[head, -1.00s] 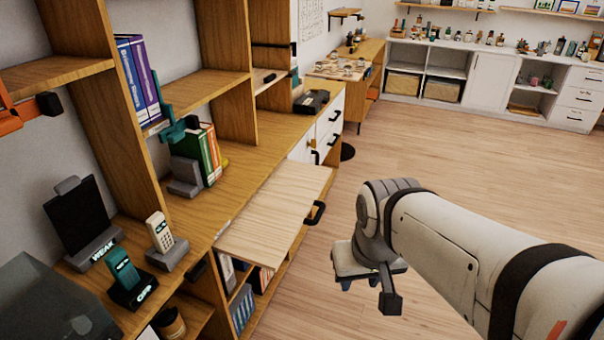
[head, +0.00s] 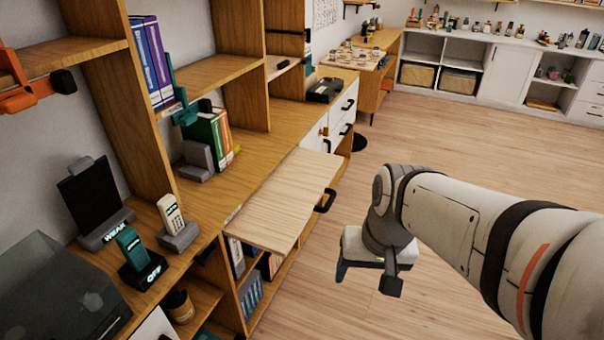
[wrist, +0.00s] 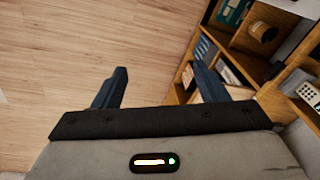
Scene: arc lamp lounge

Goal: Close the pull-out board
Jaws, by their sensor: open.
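The pull-out board (head: 280,200) is a pale wood panel sticking out of the desk unit toward the room. It has a black handle (head: 325,201) on its front edge. My gripper (head: 366,272) hangs to the right of the board, out over the floor and apart from it, pointing down in the head view; its fingertips are mostly hidden there. In the wrist view my gripper (wrist: 160,90) shows two dark blue fingers spread wide with nothing between them. The wrist view shows the lower shelves to the right; I cannot make out the board's handle there.
The desk top (head: 190,215) holds a phone (head: 172,215), a dark tablet stand (head: 93,200) and green books (head: 208,138). Open shelves with binders (head: 250,293) lie below the board. White drawers (head: 343,112) stand beyond it. The wooden floor (head: 450,130) is clear.

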